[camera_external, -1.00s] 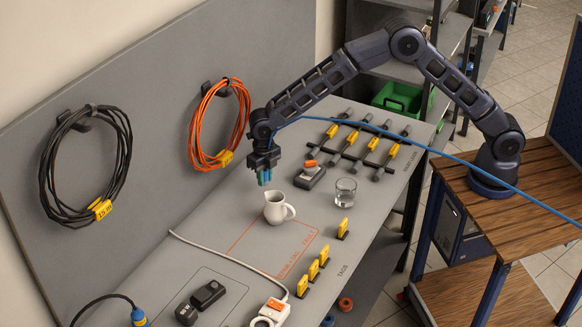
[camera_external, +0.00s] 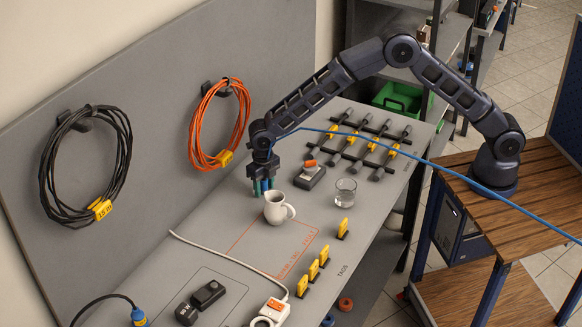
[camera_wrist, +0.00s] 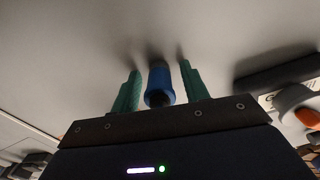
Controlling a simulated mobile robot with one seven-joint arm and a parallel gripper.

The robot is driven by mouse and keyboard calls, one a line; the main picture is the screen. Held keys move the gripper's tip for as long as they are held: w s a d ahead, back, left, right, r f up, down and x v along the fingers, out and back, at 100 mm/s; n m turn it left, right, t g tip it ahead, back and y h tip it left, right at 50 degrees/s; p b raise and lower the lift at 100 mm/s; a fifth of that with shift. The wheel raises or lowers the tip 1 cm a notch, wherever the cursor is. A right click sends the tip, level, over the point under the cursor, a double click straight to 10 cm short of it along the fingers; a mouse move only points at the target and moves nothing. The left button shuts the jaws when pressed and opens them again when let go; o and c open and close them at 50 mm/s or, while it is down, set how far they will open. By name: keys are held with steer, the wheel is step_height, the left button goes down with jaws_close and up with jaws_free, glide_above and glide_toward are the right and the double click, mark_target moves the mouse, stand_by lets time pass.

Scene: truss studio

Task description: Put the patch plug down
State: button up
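The blue patch plug (camera_wrist: 160,82) stands between the two green fingers of my gripper (camera_wrist: 160,88) in the wrist view, its far end at the grey bench surface. A narrow gap shows on each side of it, so the fingers are open around it. In the external view my gripper (camera_external: 265,187) points down at the bench (camera_external: 222,217), close to its surface, behind the white jug. The plug (camera_external: 265,185) is a thin blue strip between the fingers there. Its foot is hard to make out.
A white jug (camera_external: 276,208) stands just in front of my gripper. A black box with an orange switch (camera_external: 310,175) and a glass (camera_external: 345,191) stand to the right. A blue cable (camera_external: 440,163) runs from near my wrist to the right. Bench left of the jug is clear.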

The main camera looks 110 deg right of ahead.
mark_target(264, 180)
step_height(264, 180, up, 12)
steer(key=shift+r, duration=0.15)
steer(key=s+a+r+m+t, duration=0.1)
steer(key=s+a+r+m, duration=0.3)
steer(key=s+r, duration=0.45)
steer(key=s+a+r+m, duration=0.4)
steer(key=s+r, duration=0.3)
steer(key=s, duration=0.3)
steer(key=s+a+r+m+t, duration=0.1)
steer(key=s+a+r+m, duration=0.25)
steer(key=s+r, duration=0.5)
steer(key=s+a+f+m+t, duration=0.1)
steer(key=s+m, duration=0.5)
steer(key=s, duration=0.9)
steer(key=s+a+f+m+t, duration=0.1)
steer(key=s+m, duration=0.5)
steer(key=s, duration=1)
steer(key=shift+s+a+f+t, duration=0.15)
steer(key=shift+a+f+t, duration=0.15)
steer(key=shift+a+f, duration=0.7)
steer(key=shift+a+r+m, duration=0.25)
steer(key=shift+a+r, duration=0.05)
